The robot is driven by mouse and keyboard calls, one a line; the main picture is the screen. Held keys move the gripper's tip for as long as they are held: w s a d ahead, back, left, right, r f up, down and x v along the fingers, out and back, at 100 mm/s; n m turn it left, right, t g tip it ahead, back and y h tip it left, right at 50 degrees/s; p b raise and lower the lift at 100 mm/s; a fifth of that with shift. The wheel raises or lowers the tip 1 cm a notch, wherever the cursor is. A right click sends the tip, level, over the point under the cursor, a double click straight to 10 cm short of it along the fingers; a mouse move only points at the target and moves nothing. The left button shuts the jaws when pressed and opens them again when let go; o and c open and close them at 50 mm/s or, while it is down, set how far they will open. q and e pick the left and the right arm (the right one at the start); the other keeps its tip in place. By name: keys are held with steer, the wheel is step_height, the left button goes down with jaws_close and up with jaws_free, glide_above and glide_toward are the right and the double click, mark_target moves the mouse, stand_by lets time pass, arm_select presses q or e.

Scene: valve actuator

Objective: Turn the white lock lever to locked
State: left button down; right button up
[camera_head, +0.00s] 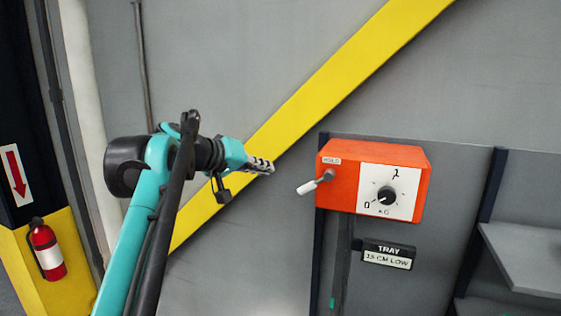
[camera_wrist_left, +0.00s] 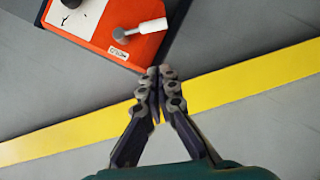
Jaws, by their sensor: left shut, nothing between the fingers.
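The white lock lever (camera_head: 313,185) is on the left part of the orange actuator box (camera_head: 342,190). In the head view it points down and left from its grey pivot. A small label above the pivot seems to read HOLD. The lever (camera_wrist_left: 151,26) and the box (camera_wrist_left: 98,33) also show in the left wrist view. My left gripper (camera_head: 270,166) is shut and empty, left of the lever and apart from it. In the left wrist view its fingertips (camera_wrist_left: 159,71) are together, below the lever in the picture. My right gripper is not in view.
The box has a white panel with a black knob (camera_head: 386,196). A TRAY sign (camera_head: 389,254) hangs below it. A grey shelf (camera_head: 525,257) is at right. A yellow diagonal beam (camera_head: 330,85) crosses the wall behind. A fire extinguisher (camera_head: 46,250) stands at far left.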

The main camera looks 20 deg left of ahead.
mark_target(316, 182)
arm_select(q)
steer(key=s+d+f+p+x, duration=0.1)
steer(key=p+x, duration=0.1)
steer(key=x, duration=1)
steer(key=shift+d+f+p, duration=0.25)
steer(key=shift+f+p, duration=0.1)
steer(key=shift+f, duration=0.15)
steer(key=shift+w, duration=0.1)
steer(key=shift+f, duration=0.1)
steer(key=shift+f+n+h+b, duration=0.25)
steer(key=shift+n+h+b, duration=0.05)
steer(key=shift+b, duration=0.1)
